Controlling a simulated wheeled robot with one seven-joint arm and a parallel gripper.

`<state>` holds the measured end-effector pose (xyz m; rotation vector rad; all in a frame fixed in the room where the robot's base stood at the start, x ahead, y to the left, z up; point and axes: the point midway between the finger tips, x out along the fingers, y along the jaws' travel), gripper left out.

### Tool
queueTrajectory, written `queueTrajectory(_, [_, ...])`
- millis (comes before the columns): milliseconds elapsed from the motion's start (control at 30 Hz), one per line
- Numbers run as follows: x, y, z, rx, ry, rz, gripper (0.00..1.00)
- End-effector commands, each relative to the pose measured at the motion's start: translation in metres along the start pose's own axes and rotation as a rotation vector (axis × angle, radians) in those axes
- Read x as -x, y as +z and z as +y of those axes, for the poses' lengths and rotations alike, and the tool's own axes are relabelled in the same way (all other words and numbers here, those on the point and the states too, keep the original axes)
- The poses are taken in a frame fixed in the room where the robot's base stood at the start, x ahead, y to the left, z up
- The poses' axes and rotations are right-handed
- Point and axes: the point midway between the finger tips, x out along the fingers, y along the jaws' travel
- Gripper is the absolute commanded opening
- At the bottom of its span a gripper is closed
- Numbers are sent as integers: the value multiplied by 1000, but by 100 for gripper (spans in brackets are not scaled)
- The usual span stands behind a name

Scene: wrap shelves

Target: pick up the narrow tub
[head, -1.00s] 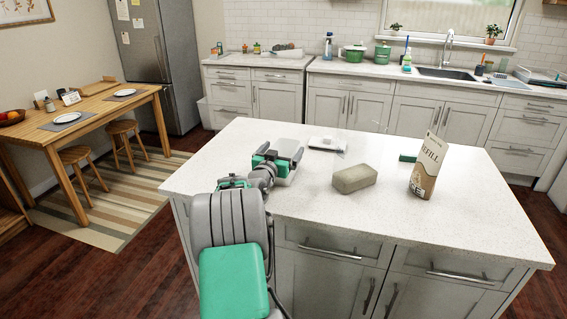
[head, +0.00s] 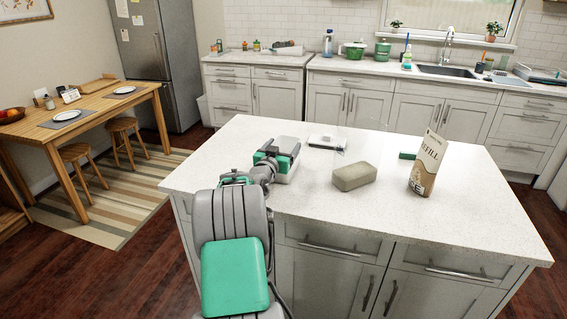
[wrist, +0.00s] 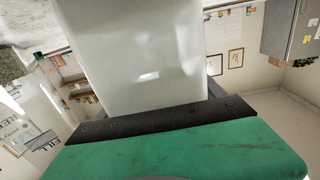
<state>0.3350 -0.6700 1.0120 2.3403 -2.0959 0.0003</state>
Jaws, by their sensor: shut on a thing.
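The narrow tub is a pale white container held at my gripper (head: 277,158) on the left part of the island counter. In the wrist view, the tub (wrist: 135,60) fills the upper middle, against the dark edge of a green finger. My gripper is shut on it. I cannot tell whether its base touches the counter.
On the counter (head: 330,225), a flat white item (head: 326,142) and a faint clear item lie right of my gripper. The front right is clear.

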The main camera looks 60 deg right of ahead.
Motion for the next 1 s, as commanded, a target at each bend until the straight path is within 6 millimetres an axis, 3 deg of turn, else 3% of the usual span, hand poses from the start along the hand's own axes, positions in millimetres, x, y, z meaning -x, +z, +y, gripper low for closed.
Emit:
queueTrajectory(467, [0,0,0,0,0,-1,4])
queueTrajectory(767, [0,-5,0,-1,0,3,4])
queueTrajectory(1000, [2,-39,2,-4,0,8,4])
